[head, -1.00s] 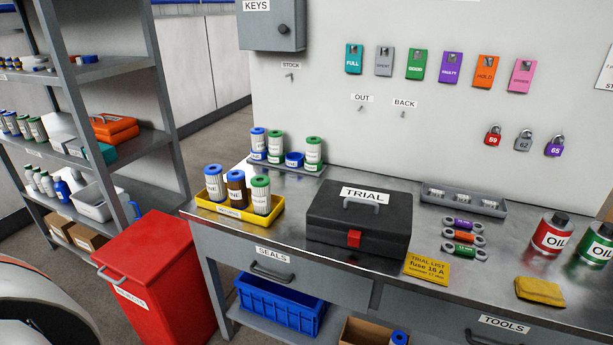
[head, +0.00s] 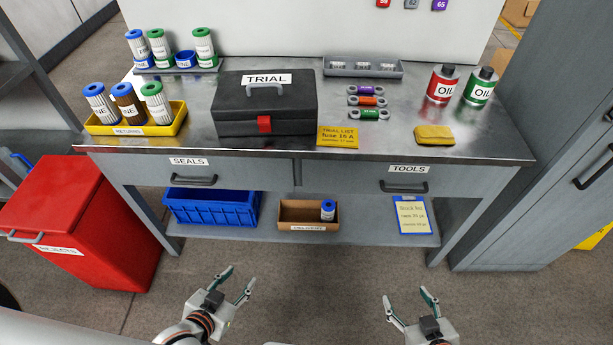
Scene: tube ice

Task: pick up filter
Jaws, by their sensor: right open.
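Several filters stand on the bench. In the yellow returns tray are a blue-capped white filter (head: 101,103), a blue-capped brown filter (head: 128,103) and a green-capped filter (head: 156,103). Behind them on a grey rack (head: 176,69) stand a blue-capped filter (head: 138,48), two green-capped filters (head: 204,46) and a low blue piece (head: 185,59). Another blue-capped filter (head: 328,210) stands in the cardboard box (head: 297,216) on the lower shelf. My left gripper (head: 238,282) and right gripper (head: 409,305) are open and empty over the floor, in front of the bench and apart from everything.
A yellow tray (head: 164,130) holds the returned filters. A black TRIAL case (head: 236,116) stands mid-bench. A blue crate (head: 211,212) and a blue-edged note (head: 413,216) are on the lower shelf. A red rejects bin (head: 75,210) stands left, a grey cabinet right. The floor in front is clear.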

